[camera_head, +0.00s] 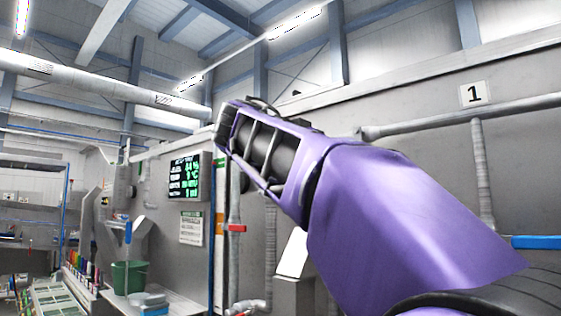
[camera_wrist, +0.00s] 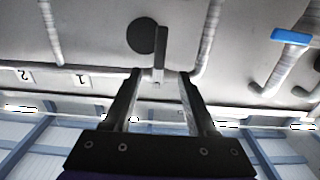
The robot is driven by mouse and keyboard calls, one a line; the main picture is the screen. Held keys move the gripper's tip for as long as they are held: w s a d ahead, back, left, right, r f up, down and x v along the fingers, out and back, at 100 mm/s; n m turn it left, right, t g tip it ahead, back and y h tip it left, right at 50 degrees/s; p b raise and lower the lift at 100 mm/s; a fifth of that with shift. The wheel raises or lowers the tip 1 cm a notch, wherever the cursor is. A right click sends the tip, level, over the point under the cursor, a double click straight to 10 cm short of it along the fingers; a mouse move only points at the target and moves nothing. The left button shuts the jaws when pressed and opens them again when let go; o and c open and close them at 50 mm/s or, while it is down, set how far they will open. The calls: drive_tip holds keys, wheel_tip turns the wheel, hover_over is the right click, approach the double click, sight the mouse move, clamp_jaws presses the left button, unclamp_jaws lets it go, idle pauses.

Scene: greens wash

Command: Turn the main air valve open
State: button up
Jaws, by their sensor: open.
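In the wrist view, a dark round disc (camera_wrist: 140,36) sits on the grey wall with a straight grey lever (camera_wrist: 160,45) beside it; this looks like the main air valve, though no label on it is readable. My gripper (camera_wrist: 161,73) is open, one finger on each side of the lever's lower end in the picture. I see gaps between the lever and both fingers; whether it lies at their depth I cannot tell. In the head view my purple arm reaches up and left across the wall; my fingers and the disc with its lever are hidden there.
Grey pipes run along the wall, one with a blue handle (camera_wrist: 291,36). A red-handled pipe fitting (camera_head: 236,228) is left of my arm. A wall display (camera_head: 184,177) hangs farther left, above a green bucket (camera_head: 130,277). A sign "1" (camera_head: 474,94) is at the upper right.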

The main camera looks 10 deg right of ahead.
drive_tip(key=p+x, duration=0.2)
drive_tip(key=x, duration=1)
clamp_jaws()
idle(1.1)
